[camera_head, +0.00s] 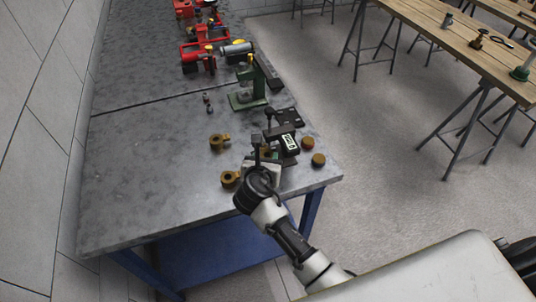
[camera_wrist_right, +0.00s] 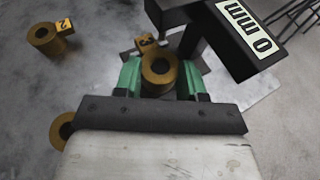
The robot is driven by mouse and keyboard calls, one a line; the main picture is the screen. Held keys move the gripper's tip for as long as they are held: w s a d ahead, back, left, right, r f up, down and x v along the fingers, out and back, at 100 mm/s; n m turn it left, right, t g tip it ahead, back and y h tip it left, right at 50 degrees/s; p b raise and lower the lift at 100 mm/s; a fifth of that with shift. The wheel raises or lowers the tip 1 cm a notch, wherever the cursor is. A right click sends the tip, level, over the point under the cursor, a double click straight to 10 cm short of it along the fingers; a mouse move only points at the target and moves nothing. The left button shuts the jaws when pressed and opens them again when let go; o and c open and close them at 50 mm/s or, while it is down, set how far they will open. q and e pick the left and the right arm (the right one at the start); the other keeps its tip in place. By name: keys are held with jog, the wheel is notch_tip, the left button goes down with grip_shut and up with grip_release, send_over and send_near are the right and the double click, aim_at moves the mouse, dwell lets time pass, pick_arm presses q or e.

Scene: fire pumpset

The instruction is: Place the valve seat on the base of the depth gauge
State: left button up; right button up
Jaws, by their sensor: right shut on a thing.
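My right gripper (camera_head: 258,163) is over the front right of the workbench, beside the depth gauge (camera_head: 289,143). In the right wrist view, its green fingers (camera_wrist_right: 160,80) are shut on a brass ring-shaped valve seat (camera_wrist_right: 160,70) with a numbered orange tag. The gauge's black head (camera_wrist_right: 238,32) reads 0 mm and is at the upper right of that view. I cannot tell whether the held seat touches the base. The gripper hides the held seat in the head view. My left gripper is not in view.
Two more brass seats (camera_head: 217,142) and (camera_head: 229,179) are left of the gripper. Two round brass pieces (camera_head: 308,144) and (camera_head: 318,160) lie near the bench's right edge. A green stand (camera_head: 248,98) and red equipment (camera_head: 205,50) are farther back. The bench's left side is clear.

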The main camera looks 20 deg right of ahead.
aim_at(268, 156)
jog(key=x, duration=0.4)
jog(key=shift+s+f, duration=0.1)
jog(key=shift+f, duration=0.3)
jog(key=shift+s+a, duration=0.1)
jog(key=o, duration=1.2)
jog(key=shift+f, duration=0.15)
jog(key=v, duration=1.2)
